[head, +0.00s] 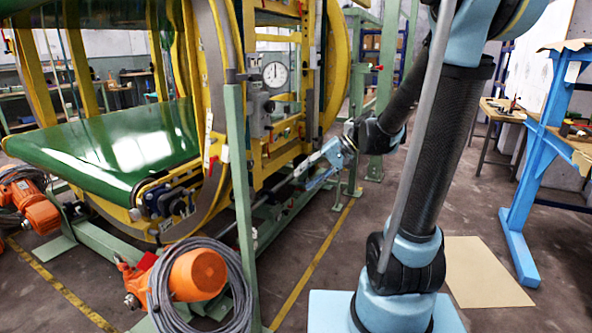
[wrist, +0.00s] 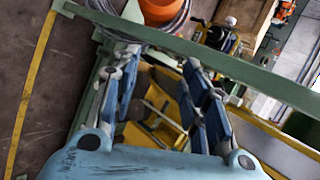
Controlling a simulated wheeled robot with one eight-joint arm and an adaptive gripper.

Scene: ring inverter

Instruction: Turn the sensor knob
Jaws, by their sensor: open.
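My gripper (head: 308,170) reaches in from the right, beside the lower yellow frame of the ring inverter (head: 222,90). In the wrist view my gripper (wrist: 160,62) is open, its blue fingers spread with nothing held between them. I cannot make out the sensor knob for certain in either view. A grey box-like unit (head: 258,112) is mounted on the yellow frame under a round dial gauge (head: 276,74), above and left of my gripper. In the wrist view, yellow frame parts (wrist: 155,118) lie behind and between the fingers.
A green post (head: 241,190) and rail (wrist: 235,68) run close to the gripper. An orange motor (head: 198,274) and coiled grey cable (head: 236,285) are at the front. A blue stand (head: 533,170) is at right. Open floor (head: 320,245) lies between machine and my base.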

